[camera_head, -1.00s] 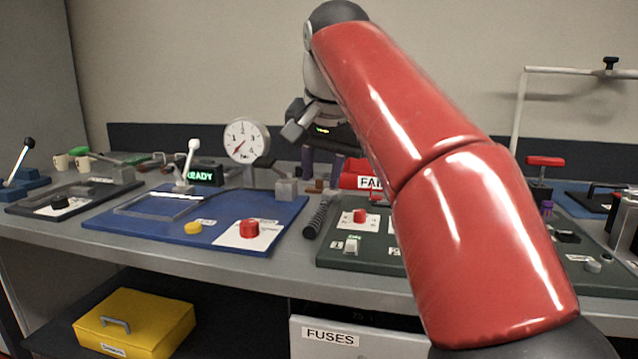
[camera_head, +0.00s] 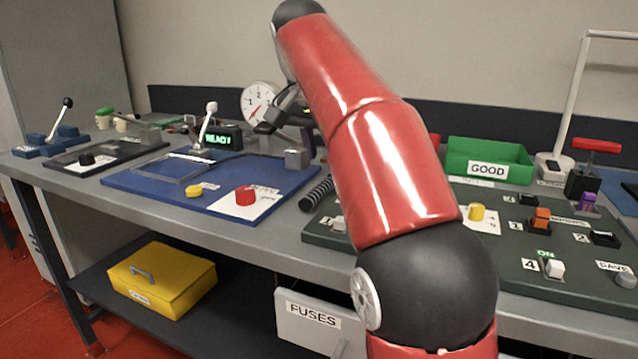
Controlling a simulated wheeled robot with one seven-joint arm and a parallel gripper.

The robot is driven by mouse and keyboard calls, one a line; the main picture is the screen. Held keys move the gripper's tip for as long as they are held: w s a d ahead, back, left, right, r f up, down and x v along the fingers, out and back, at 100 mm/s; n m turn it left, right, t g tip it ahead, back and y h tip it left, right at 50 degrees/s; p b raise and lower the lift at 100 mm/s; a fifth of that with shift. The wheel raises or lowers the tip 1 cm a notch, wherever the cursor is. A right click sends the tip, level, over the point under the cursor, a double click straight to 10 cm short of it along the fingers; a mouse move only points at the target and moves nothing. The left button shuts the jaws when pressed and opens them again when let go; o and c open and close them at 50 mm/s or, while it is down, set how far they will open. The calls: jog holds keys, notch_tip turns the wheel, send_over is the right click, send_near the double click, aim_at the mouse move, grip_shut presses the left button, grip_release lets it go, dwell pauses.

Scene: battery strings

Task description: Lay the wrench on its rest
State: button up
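A black ribbed handle (camera_head: 317,192) lies on the bench between the blue panel and the dark green panel. It looks like the wrench's grip, but my arm hides whatever lies beyond it. I cannot pick out the wrench's rest. My gripper (camera_head: 268,122) is above the back of the blue panel, in front of the round dial gauge, partly hidden behind my red arm. It appears apart from the ribbed handle. Its fingers are too small and dark to tell whether they are open or hold anything.
The blue panel (camera_head: 150,183) carries a lever, a READY display (camera_head: 218,139), a gauge (camera_head: 259,101) and a red knob (camera_head: 245,195). The green panel (camera_head: 480,262) and green GOOD bin (camera_head: 487,158) are at right. A yellow case (camera_head: 160,280) sits below.

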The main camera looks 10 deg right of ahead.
aim_at(328, 179)
jog(key=b+x, duration=0.1)
jog(key=x, duration=0.5)
jog(key=shift+d+f+b, duration=0.1)
jog(key=shift+f+b, duration=0.2)
jog(key=shift+b, duration=0.1)
jog(key=shift+r, duration=0.1)
grip_shut()
